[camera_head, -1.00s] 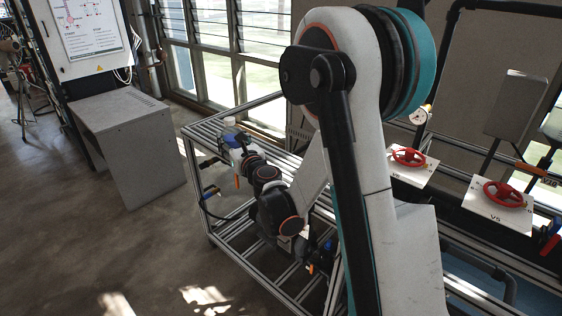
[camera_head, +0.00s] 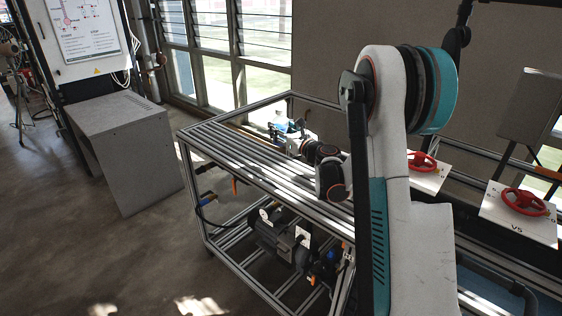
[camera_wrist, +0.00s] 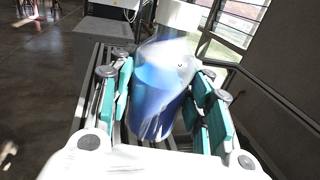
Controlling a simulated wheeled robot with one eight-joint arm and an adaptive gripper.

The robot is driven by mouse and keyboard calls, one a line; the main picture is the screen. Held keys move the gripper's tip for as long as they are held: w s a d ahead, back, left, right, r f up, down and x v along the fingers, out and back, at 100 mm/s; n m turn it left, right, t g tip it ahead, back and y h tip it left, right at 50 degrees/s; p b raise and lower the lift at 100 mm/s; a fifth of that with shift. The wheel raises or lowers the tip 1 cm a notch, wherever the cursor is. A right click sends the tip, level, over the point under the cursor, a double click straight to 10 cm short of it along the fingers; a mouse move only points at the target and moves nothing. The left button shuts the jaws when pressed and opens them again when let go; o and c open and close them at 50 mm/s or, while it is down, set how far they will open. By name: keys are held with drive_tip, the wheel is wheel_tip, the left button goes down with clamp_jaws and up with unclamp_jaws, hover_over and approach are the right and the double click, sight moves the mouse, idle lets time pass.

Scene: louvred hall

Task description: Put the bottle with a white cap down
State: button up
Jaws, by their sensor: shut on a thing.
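The bottle (camera_wrist: 158,95) is clear with blue contents and a white cap (camera_wrist: 178,13). In the wrist view it stands between the teal finger pads of my gripper (camera_wrist: 163,88), leaning slightly in the picture. My gripper is shut on its body. In the head view my gripper (camera_head: 288,133) is small, over the far side of the slatted metal table (camera_head: 225,142), and the bottle is only a small blue and pale patch there. I cannot tell whether the bottle's base touches the slats.
The left and middle slats of the table are bare. A frame rail (camera_head: 236,108) runs along its back edge. Red valve wheels on white plates (camera_head: 522,202) stand at the right. A grey cabinet (camera_head: 125,150) stands apart at the left. A pump (camera_head: 275,238) sits below the tabletop.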

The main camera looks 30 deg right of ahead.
wheel_tip(320, 180, down, 11)
drive_tip(key=b, duration=0.3)
drive_tip(key=shift+r, duration=0.2)
drive_tip(key=shift+f, duration=0.1)
drive_tip(key=shift+f, duration=0.15)
drive_tip(key=o, duration=1.2)
drive_tip(key=shift+r, duration=0.2)
drive_tip(key=s, duration=0.4)
drive_tip(key=s+p, duration=0.1)
drive_tip(key=s, duration=0.3)
drive_tip(key=s+d+p, duration=0.1)
drive_tip(key=s, duration=0.3)
